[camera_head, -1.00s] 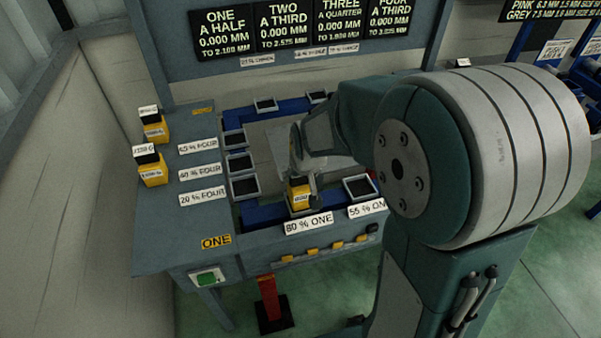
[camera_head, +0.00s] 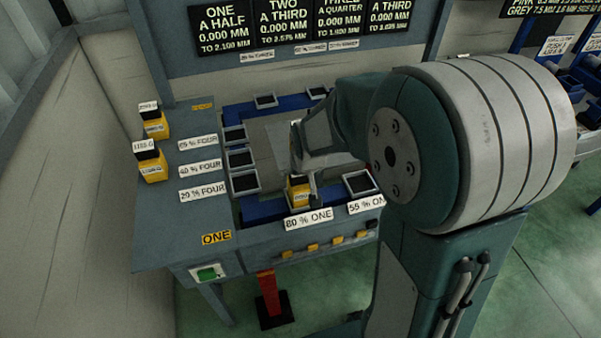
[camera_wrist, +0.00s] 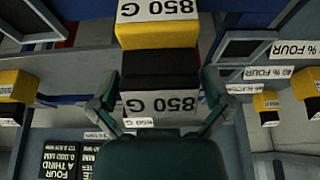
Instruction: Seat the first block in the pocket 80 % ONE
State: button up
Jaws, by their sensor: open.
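A yellow block with a black upper part (camera_head: 299,192) stands upright at the pocket behind the "80 % ONE" label (camera_head: 308,220). In the wrist view the block (camera_wrist: 158,38) bears "850 G" labels. My gripper (camera_head: 305,182) is over this block; in the wrist view its two fingers (camera_wrist: 158,90) are spread on either side of the black part, with gaps visible. The pocket's rim under the block is mostly hidden, so how deep the block sits cannot be told.
Two more yellow-and-black blocks, one farther back (camera_head: 155,128) and one nearer (camera_head: 152,170), stand on the bench's left side. Empty pockets line the frame, including one behind "55 % ONE" (camera_head: 360,184). Display boards (camera_head: 283,22) above read 0.000 MM. My arm hides the bench's right side.

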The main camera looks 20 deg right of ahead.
jog(key=v, duration=1.2)
dwell(0.3)
jog(key=s+r, duration=0.2)
jog(key=s, duration=0.6)
jog(key=s+r+t, duration=0.1)
jog(key=s+r, duration=0.1)
jog(key=s, duration=0.6)
jog(key=shift+s+r, duration=0.3)
jog(key=shift+r, duration=0.05)
